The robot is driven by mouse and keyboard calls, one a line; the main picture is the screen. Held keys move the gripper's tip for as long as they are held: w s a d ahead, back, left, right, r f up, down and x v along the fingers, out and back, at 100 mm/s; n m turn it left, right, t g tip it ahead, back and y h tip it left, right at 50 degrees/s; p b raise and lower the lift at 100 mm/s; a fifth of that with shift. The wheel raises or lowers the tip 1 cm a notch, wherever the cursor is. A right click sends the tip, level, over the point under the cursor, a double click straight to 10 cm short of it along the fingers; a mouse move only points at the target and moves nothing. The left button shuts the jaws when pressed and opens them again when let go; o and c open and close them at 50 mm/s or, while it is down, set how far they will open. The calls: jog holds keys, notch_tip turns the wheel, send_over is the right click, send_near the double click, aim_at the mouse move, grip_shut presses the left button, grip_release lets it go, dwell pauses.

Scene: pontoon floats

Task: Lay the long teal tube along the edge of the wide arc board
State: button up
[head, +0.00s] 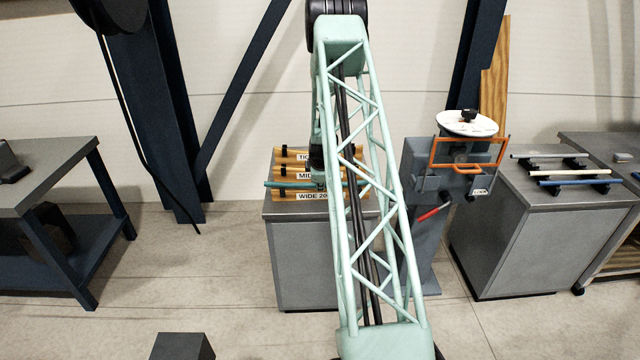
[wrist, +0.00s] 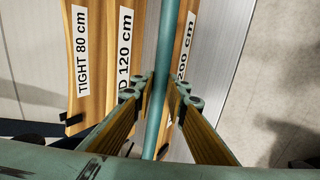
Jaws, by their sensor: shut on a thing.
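The long teal tube (head: 284,184) runs left to right just over the wide arc board (head: 288,197) on a grey cabinet in the head view. In the wrist view the tube (wrist: 168,70) passes between the fingers of my gripper (wrist: 165,92), which is shut on it. The tube lies roughly along the wide board (wrist: 192,22) there, over the side nearer the mid board. I cannot tell whether tube and board touch. My arm hides the middle of the boards and most of my gripper in the head view.
The mid board (wrist: 127,25) and tight board (wrist: 75,100) lie beside the wide one. A grey stand (head: 420,215) with an orange frame (head: 468,152) is right of the boards' cabinet. Another cabinet (head: 530,220) holds a white tube (head: 570,174) and a blue tube (head: 575,183).

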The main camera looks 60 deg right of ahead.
jog(key=shift+f, duration=0.45)
jog(key=o, duration=1)
jog(key=shift+v, duration=5.95)
jog(key=shift+s, duration=0.1)
